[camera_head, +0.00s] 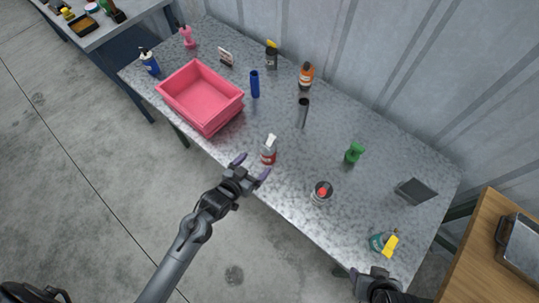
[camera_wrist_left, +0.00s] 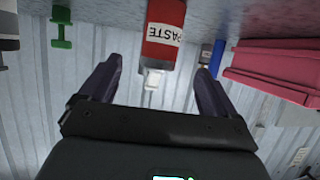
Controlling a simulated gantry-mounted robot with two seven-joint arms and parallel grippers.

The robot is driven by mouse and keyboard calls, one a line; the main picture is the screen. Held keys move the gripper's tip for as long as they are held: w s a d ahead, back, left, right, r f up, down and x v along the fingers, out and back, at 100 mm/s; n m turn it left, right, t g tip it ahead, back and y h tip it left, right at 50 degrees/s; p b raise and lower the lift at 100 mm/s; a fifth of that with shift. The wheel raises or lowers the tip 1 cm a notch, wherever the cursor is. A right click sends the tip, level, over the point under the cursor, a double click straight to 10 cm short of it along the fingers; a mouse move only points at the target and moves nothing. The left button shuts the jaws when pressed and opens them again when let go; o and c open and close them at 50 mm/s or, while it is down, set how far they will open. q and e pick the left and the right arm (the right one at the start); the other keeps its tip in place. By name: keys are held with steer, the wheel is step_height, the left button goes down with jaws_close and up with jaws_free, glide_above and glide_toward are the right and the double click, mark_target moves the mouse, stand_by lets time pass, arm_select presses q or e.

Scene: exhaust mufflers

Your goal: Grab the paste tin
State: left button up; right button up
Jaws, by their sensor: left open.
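The paste tin is a red container with a white label reading PASTE and a pale cap. It stands on the near edge of the grey table in the head view (camera_head: 268,156). It also shows upside down in the left wrist view (camera_wrist_left: 163,42), with its cap between the fingertips in the picture. My left gripper (camera_head: 251,167) is open and empty, just in front of the table edge, with its fingers pointing at the tin. I cannot tell the exact gap. My right gripper (camera_head: 376,284) is at the bottom right, partly cut off, and its jaws are unclear.
A pink crate (camera_head: 206,112) stands left of the tin on the table (camera_head: 330,150). A red-topped round can (camera_head: 321,192) and a green bottle (camera_head: 354,153) stand to the right. A dark cylinder (camera_head: 303,112) and blue cylinder (camera_head: 255,85) stand behind.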

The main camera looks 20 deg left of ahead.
mark_target(268, 150)
arm_select(q)
steer(key=shift+r+x, duration=0.15)
steer(key=shift+x, duration=2.2)
steer(key=shift+r+x, duration=0.1)
steer(key=shift+x, duration=2.3)
steer(key=c, duration=1.1)
steer(key=shift+r, duration=0.2)
steer(key=shift+c, duration=0.2)
